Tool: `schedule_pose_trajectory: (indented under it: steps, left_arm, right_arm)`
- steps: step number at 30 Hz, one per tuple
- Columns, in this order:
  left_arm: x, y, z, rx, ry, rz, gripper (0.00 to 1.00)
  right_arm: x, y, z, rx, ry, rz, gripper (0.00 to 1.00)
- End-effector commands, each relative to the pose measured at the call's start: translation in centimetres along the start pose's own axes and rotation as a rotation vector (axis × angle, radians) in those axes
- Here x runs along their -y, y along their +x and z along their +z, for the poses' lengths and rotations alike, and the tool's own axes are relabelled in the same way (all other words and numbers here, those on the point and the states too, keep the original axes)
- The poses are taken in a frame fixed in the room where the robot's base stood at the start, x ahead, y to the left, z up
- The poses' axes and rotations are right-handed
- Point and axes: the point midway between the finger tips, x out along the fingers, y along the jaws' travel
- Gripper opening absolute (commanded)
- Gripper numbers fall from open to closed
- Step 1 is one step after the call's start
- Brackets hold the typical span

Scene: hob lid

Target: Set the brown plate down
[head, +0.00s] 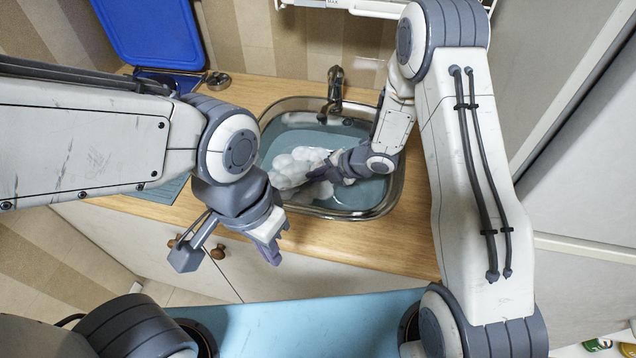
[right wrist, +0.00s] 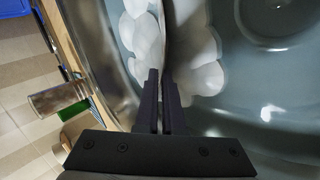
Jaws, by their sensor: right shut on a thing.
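My right gripper (head: 318,174) reaches down into the sink (head: 395,190), among white suds (head: 290,168). In the right wrist view its dark fingers (right wrist: 161,100) are shut on a thin plate-like thing (right wrist: 158,45) seen nearly edge-on. White suds lie on both sides of it. Its brown colour does not show, and I cannot tell whether it touches the sink floor. No brown plate is clear in the head view. My left gripper (head: 272,254) is in front of the counter edge, away from the sink; I cannot tell whether its jaws are apart.
The tap (head: 335,92) stands behind the sink. A blue panel (head: 150,35) stands at the back left. The wooden counter (head: 415,225) is bare right of the sink. A teal ribbed mat (head: 160,190) lies left, partly behind my left arm. Cabinet fronts are below.

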Motion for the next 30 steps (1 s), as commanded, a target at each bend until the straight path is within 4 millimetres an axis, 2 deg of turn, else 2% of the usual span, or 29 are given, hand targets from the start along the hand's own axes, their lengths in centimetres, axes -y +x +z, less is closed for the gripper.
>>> schedule_pose_trajectory:
  steps: [6, 14, 15, 16, 17, 26, 30]
  left_arm:
    - [0.0, -0.3, 0.0, 0.000, 0.000, 0.000, 0.00]
    - [0.0, -0.3, 0.0, 0.000, 0.000, 0.000, 0.00]
    - [0.0, -0.2, 0.0, 0.000, 0.000, 0.000, 0.00]
    - [0.0, -0.2, 0.0, 0.000, 0.000, 0.000, 0.00]
    - [0.0, -0.2, 0.0, 0.000, 0.000, 0.000, 0.00]
    - [0.0, -0.2, 0.0, 0.000, 0.000, 0.000, 0.00]
    - [0.0, 0.0, 0.0, 0.000, 0.000, 0.000, 0.00]
  right_arm:
    - [2.2, 2.1, 0.4, 0.000, 0.003, 0.001, 0.00]
    - [2.5, 2.3, 0.5, 0.002, 0.002, 0.001, 0.00]
    - [2.6, 2.3, 0.5, 0.002, 0.003, -0.001, 0.20]
    - [2.6, 2.3, 0.5, 0.002, 0.003, -0.001, 0.32]
    - [2.6, 2.3, 0.5, 0.002, 0.003, -0.001, 0.36]
    - [2.6, 2.2, 0.5, 0.003, 0.004, 0.000, 0.36]
    - [2.6, 1.2, 0.6, 0.005, 0.004, 0.001, 0.36]
